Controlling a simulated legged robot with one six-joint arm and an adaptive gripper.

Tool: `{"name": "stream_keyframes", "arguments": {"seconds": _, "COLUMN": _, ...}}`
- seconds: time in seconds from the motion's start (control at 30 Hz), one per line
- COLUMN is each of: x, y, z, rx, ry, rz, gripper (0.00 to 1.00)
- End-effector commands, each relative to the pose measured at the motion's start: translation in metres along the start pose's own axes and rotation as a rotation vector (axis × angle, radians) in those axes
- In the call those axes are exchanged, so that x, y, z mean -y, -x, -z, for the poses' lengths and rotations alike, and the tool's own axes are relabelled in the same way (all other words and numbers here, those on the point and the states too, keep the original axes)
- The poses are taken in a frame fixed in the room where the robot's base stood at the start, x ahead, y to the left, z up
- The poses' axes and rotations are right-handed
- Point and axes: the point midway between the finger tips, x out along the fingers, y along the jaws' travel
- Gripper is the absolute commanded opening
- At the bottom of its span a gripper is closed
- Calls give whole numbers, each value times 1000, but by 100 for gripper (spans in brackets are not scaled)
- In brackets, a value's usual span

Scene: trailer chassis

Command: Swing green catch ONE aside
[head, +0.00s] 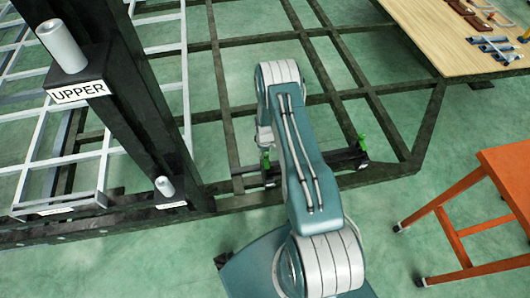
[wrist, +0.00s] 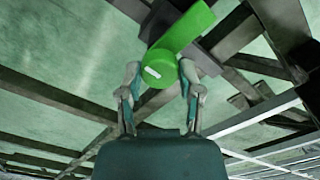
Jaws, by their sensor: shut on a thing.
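A green catch (wrist: 182,32) fills the upper middle of the wrist view. Its round end bears a single white bar and sits between the two fingers of my gripper (wrist: 160,75), which is shut on it. The catch's arm slants up and right from there, over a dark metal beam. In the head view a green catch (head: 265,161) shows at the left end of a short dark crossbar, just below my gripper (head: 265,142), which is partly hidden by my arm. A second green catch (head: 363,142) stands upright at the crossbar's right end.
A dark steel chassis frame (head: 227,125) spans the green floor. A thick post labelled UPPER (head: 78,92) rises at left with a grey pin on top. A wooden table (head: 430,35) with small parts is at upper right, and an orange stand (head: 510,175) at right.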

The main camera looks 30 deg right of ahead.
Motion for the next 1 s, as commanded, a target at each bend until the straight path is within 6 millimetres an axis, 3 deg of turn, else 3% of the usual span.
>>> {"name": "stream_keyframes", "arguments": {"seconds": 1.0, "x": 1, "y": -2, "z": 0, "rx": 0, "ry": -896, "rz": 0, "gripper": 0}}
